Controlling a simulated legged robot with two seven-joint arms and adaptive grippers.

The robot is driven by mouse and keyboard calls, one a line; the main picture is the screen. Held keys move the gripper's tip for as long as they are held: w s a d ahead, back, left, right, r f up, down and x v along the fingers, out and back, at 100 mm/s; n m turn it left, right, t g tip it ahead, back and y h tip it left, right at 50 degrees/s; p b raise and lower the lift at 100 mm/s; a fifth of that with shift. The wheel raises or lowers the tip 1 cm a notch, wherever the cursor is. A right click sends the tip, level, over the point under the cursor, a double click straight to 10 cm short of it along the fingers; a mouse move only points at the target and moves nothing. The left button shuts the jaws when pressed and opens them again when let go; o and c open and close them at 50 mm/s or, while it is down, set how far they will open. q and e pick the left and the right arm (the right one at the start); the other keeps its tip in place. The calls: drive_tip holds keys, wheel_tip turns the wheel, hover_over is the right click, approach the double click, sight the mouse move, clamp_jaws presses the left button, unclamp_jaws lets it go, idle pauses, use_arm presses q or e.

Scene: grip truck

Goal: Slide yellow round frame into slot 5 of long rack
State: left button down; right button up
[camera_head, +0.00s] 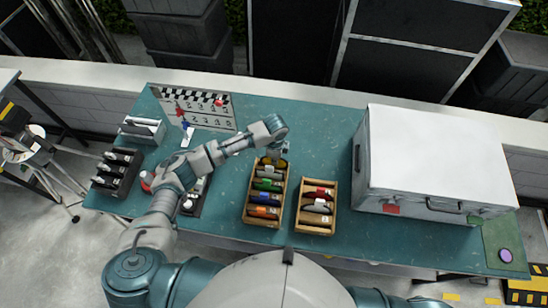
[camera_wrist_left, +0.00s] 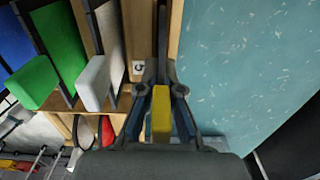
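The long wooden rack (camera_head: 262,222) stands mid-table with several coloured frames in its slots: white (camera_head: 268,170), green (camera_head: 267,184), blue (camera_head: 264,198) and orange (camera_head: 262,212). My left gripper (camera_head: 276,152) is over the rack's far end. In the left wrist view its fingers (camera_wrist_left: 161,112) are closed on both sides of the yellow frame (camera_wrist_left: 161,118). The yellow frame (camera_head: 268,161) is at the far-end slot, beside the white frame (camera_wrist_left: 95,83). A label "5" (camera_wrist_left: 138,68) is on the rack next to the fingers. The frame's lower part is hidden. My right gripper is out of view.
A shorter wooden rack (camera_head: 315,230) with red and grey frames stands just right. A large white case (camera_head: 435,155) is further right. Table behind the racks is clear.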

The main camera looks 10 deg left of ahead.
use_arm(q)
drive_tip(key=shift+s+d+f, duration=0.1)
drive_tip(key=shift+d+f, duration=0.1)
drive_tip(key=shift+f, duration=0.05)
drive_tip(key=c, duration=1.4)
unclamp_jaws()
drive_tip(key=shift+o, duration=0.8)
drive_tip(key=shift+d, duration=0.1)
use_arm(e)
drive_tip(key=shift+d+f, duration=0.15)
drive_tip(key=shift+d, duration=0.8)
use_arm(q)
drive_tip(key=shift+r, duration=0.3)
wheel_tip(320, 180, up, 11)
drive_tip(key=shift+d+r, duration=0.1)
drive_tip(key=shift+r, duration=0.05)
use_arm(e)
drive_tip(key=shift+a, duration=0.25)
